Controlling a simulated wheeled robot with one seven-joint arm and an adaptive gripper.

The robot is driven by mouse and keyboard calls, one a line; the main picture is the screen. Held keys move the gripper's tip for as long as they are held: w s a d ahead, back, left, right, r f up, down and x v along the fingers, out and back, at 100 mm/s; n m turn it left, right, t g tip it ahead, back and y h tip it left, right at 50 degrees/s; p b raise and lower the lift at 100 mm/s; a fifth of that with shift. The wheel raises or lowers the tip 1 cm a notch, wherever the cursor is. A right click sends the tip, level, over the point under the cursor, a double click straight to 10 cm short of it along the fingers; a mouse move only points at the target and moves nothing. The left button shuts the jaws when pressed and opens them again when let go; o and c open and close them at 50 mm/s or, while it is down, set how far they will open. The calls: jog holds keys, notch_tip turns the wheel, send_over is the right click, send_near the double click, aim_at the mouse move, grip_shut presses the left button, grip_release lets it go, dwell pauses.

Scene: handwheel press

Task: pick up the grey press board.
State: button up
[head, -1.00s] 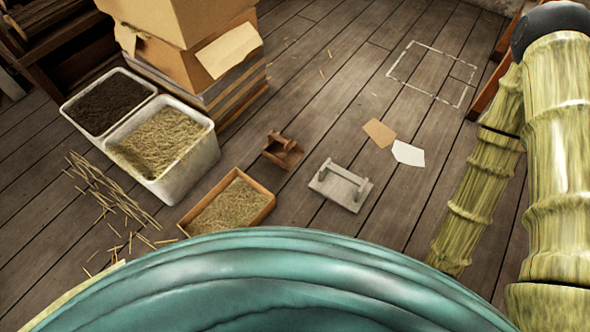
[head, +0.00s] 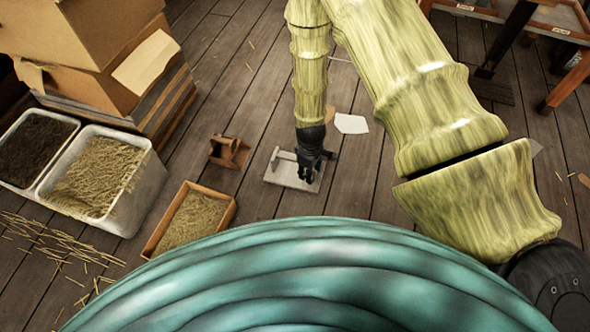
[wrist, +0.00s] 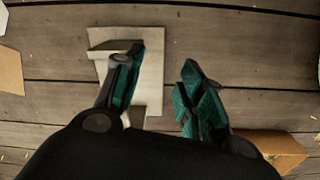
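The grey press board (head: 279,177) lies on the plank floor, a flat pale plate with a raised bar on top. In the head view my gripper (head: 308,171) is over its right part and hides some of it. In the wrist view the board (wrist: 152,72) lies below and to the left. My gripper (wrist: 164,64) is open with nothing between its fingers. The left finger overlaps the board in the picture and hides part of the bar. The right finger shows over bare floor beside the board. I cannot tell whether a finger touches the board.
A brown wooden piece (head: 222,153) lies left of the board, and a wooden tray of straw (head: 196,219) is nearer. Bins of soil (head: 30,150) and straw (head: 95,180) and stacked cardboard boxes (head: 100,40) stand left. A white sheet (head: 351,124) lies beyond the board.

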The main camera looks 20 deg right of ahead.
jog(key=w+r+n, duration=0.1)
jog(key=w, duration=0.2)
jog(key=w+a+r+n, duration=0.1)
jog(key=w, duration=0.2)
jog(key=w+a+r+n, duration=0.1)
jog(key=w, duration=0.2)
jog(key=shift+w+a+r, duration=0.1)
jog(key=shift+w+a, duration=0.1)
jog(key=shift+w, duration=0.2)
jog(key=b, duration=0.3)
send_over(295, 166)
jog(key=s, duration=0.2)
jog(key=f, duration=0.5)
jog(key=shift+w+a+f, duration=0.2)
jog(key=shift+a+f, duration=0.1)
jog(key=shift+s+d+f+b, duration=0.1)
jog(key=shift+f+b, duration=0.75)
jog(key=shift+f, duration=0.45)
jog(key=shift+s+f+b, duration=0.1)
jog(key=shift+f+b, duration=0.75)
jog(key=shift+f, duration=0.4)
jog(key=shift+w, duration=0.1)
grip_shut()
